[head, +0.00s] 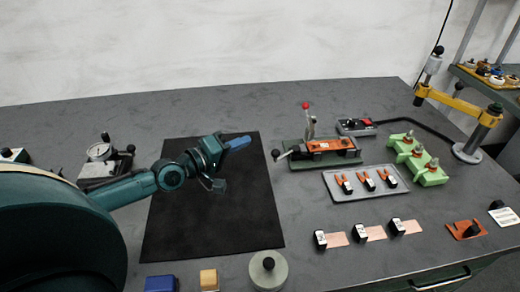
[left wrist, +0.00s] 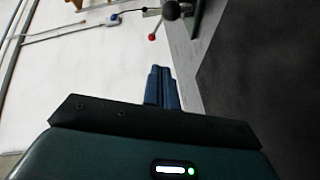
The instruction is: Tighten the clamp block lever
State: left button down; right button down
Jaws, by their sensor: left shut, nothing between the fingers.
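The fixture with the orange block (head: 330,146) stands on a green base at the back middle of the table. An upright grey lever with a red knob (head: 306,105) rises from it. A black ball knob (head: 276,154) sticks out at its left end. My left gripper (head: 240,143) is left of the fixture, above the black mat, apart from both knobs. Its blue fingers are shut with nothing between them. In the left wrist view the fingers (left wrist: 163,88) are together; the red knob (left wrist: 152,37) and black knob (left wrist: 171,10) show beyond them. My right gripper is out of view.
A black mat (head: 215,215) lies under my left arm. A grey tray with orange-handled parts (head: 366,182) and green blocks (head: 418,160) stand right of it. A yellow-armed press (head: 460,103) stands at the back right. Black clips with copper pieces (head: 358,233) lie in front.

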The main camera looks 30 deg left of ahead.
pick_arm(q)
jog(key=x, duration=0.3)
jog(key=shift+r, duration=0.15)
jog(key=shift+s+d+f+p, duration=0.15)
jog(key=shift+d+f+p, duration=0.05)
jog(key=shift+d+p, duration=0.35)
jog(key=shift+s+d+f+p, duration=0.15)
jog(key=shift+d+f+p, duration=0.05)
jog(key=shift+d+p, duration=0.3)
jog(key=shift+s+d+f, duration=0.1)
jog(key=shift+d+f, duration=0.4)
jog(key=shift+d, duration=0.2)
